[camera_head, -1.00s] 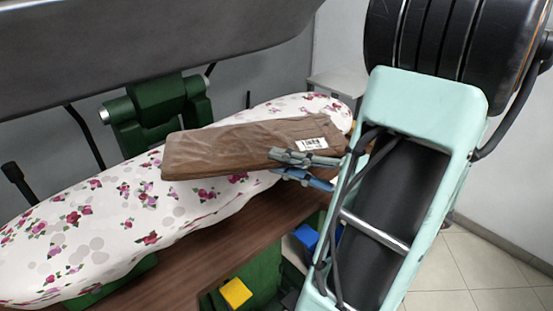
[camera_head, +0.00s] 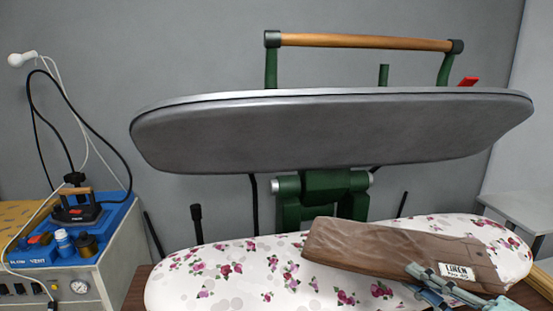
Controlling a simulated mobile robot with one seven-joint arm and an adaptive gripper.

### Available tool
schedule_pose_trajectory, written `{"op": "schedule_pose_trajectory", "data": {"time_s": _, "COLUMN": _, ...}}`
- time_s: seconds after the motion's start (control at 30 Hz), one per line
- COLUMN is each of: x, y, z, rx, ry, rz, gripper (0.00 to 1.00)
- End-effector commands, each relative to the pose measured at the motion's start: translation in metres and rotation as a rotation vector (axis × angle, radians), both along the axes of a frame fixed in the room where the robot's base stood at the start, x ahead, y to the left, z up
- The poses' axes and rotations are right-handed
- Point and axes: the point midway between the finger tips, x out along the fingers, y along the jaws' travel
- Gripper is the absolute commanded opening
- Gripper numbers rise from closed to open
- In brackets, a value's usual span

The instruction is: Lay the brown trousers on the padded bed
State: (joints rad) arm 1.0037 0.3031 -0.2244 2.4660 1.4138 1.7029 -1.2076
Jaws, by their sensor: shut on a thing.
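The folded brown trousers (camera_head: 375,248) are a flat bundle with a white label near their right end. They are over the right half of the flower-patterned padded bed (camera_head: 225,272), at a slight slant. I cannot tell whether they touch the bed or hang just above it. My gripper (camera_head: 440,281) comes in from the bottom right and is shut on the near edge of the trousers beside the label. Part of the gripper is cut off by the bottom of the view.
The grey upper press plate (camera_head: 330,130) with a wooden handle (camera_head: 365,41) stands raised above the bed. At the left a blue-topped steam unit (camera_head: 70,245) carries an iron (camera_head: 76,209) with cables. A grey cabinet (camera_head: 520,214) is at the right. The bed's left half is clear.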

Motion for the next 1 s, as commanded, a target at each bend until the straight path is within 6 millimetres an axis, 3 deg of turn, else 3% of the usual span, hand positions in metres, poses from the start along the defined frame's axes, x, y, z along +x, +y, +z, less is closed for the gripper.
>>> {"op": "schedule_pose_trajectory", "data": {"time_s": 0.1, "x": 0.030, "y": 0.014, "z": -0.001, "rx": 0.007, "ry": 0.002, "rz": 0.002, "gripper": 0.00}}
{"op": "schedule_pose_trajectory", "data": {"time_s": 0.4, "x": 0.083, "y": 0.053, "z": -0.026, "rx": 0.007, "ry": 0.002, "rz": -0.017, "gripper": 0.00}}
{"op": "schedule_pose_trajectory", "data": {"time_s": 0.7, "x": 0.114, "y": 0.096, "z": -0.053, "rx": 0.006, "ry": 0.003, "rz": -0.034, "gripper": 0.00}}
{"op": "schedule_pose_trajectory", "data": {"time_s": 1.0, "x": 0.127, "y": 0.130, "z": -0.074, "rx": 0.003, "ry": -0.002, "rz": -0.043, "gripper": 0.00}}
